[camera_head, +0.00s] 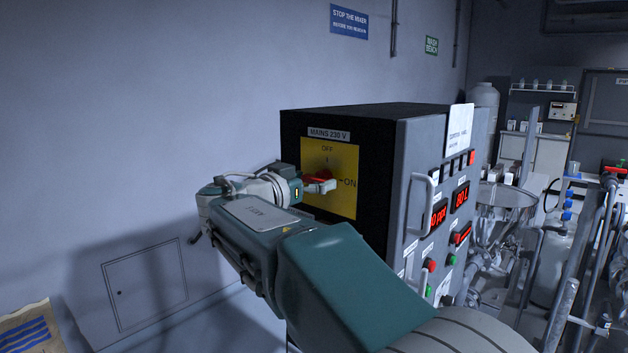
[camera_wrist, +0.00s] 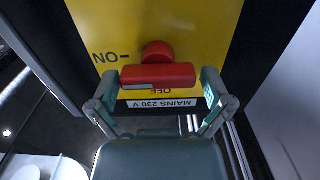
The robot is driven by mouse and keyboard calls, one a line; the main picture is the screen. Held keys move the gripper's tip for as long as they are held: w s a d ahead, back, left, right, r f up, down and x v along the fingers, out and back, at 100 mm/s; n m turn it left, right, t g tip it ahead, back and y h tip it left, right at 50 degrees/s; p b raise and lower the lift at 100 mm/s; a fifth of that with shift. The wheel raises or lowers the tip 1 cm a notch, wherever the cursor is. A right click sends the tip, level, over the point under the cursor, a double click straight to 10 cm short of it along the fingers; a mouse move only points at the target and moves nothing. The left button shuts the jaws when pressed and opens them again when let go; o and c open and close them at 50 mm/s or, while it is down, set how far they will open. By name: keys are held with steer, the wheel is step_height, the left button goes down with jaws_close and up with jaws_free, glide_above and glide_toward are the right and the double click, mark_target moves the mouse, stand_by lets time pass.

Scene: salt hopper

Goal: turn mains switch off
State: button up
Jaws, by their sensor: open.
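The mains switch has a red handle (camera_wrist: 158,76) on a yellow plate (camera_head: 344,184) on the black side of a grey cabinet. OFF is printed at the plate's top and ON at its right. The wrist view is upside down, with ON at the left. The handle lies level, along the ON direction. My gripper (camera_wrist: 158,88) is open in front of the switch, one finger at each end of the handle. Narrow gaps seem to show beside both ends; I cannot tell whether either finger touches. In the head view my gripper partly hides the handle.
The grey cabinet (camera_head: 411,160) has a bar handle (camera_head: 419,206), red displays and several buttons on its front. A plain wall stands behind and left of my arm. A steel hopper (camera_head: 502,200) and pipework crowd the right. A paper sack (camera_head: 32,328) lies at lower left.

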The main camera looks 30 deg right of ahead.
steer(key=c, duration=0.8)
steer(key=shift+n, duration=0.5)
steer(key=n, duration=0.3)
steer(key=shift+n, duration=0.4)
steer(key=n, duration=0.4)
steer(key=shift+w+n, duration=0.1)
steer(key=shift+n, duration=0.2)
steer(key=n, duration=0.4)
steer(key=shift+f+n, duration=0.15)
steer(key=shift+n, duration=2.05)
